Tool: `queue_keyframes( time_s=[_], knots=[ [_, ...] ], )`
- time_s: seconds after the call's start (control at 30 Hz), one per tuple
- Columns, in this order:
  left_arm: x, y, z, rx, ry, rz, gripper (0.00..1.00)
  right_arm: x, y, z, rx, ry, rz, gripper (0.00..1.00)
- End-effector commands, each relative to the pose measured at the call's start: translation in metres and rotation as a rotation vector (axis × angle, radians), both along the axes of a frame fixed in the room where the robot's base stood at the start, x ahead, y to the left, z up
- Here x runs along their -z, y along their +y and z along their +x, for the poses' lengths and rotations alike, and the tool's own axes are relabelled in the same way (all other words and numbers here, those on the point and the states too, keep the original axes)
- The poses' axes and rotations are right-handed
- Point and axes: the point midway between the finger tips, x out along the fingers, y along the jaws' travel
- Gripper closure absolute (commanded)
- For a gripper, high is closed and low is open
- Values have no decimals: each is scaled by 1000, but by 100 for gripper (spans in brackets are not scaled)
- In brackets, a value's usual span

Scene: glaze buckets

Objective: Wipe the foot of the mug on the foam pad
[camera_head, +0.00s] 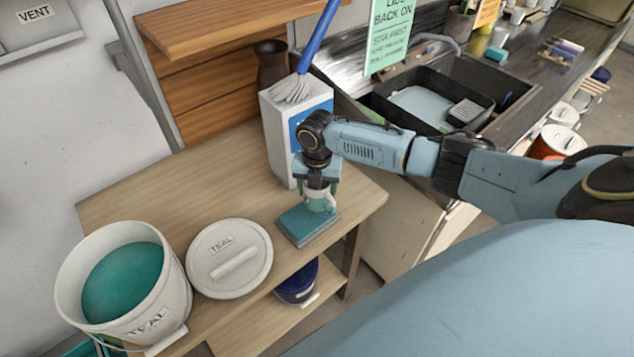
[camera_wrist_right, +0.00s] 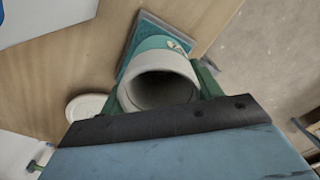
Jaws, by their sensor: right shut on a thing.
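The mug (camera_head: 321,202), white above with a teal lower part, is upright in my right gripper (camera_head: 317,190). In the right wrist view I look into the open mouth of the mug (camera_wrist_right: 160,88), with green fingers (camera_wrist_right: 207,78) at its sides. The foam pad (camera_head: 296,226) is a flat teal-topped block on the wooden table. The mug is over the pad's right part; I cannot tell whether its foot touches it. The pad shows behind the mug in the right wrist view (camera_wrist_right: 148,25). My left gripper does not show.
An open bucket of teal glaze (camera_head: 170,308) stands at the table's front left, with its white lid (camera_head: 229,259) next to it. A tall white-and-blue box (camera_head: 275,135) stands behind the pad. A sink (camera_head: 500,85) is at the back right. Bare tabletop (camera_head: 180,190) lies left of the box.

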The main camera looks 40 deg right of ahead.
Motion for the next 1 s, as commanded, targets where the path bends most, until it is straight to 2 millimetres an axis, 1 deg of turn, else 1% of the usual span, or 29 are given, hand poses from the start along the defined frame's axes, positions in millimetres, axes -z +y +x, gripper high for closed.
queue_keyframes(
  time_s=[0.03,0.2,0.43,0.57,1.0],
  knots=[
    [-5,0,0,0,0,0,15,-9,0,1,0,-4,1,73],
    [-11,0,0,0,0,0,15,-25,-1,1,0,-2,-1,73],
    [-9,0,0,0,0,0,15,-43,0,1,0,-3,0,73],
    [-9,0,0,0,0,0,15,-46,0,0,0,0,0,73],
    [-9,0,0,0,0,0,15,-46,0,0,1,-1,0,73]
  ],
)
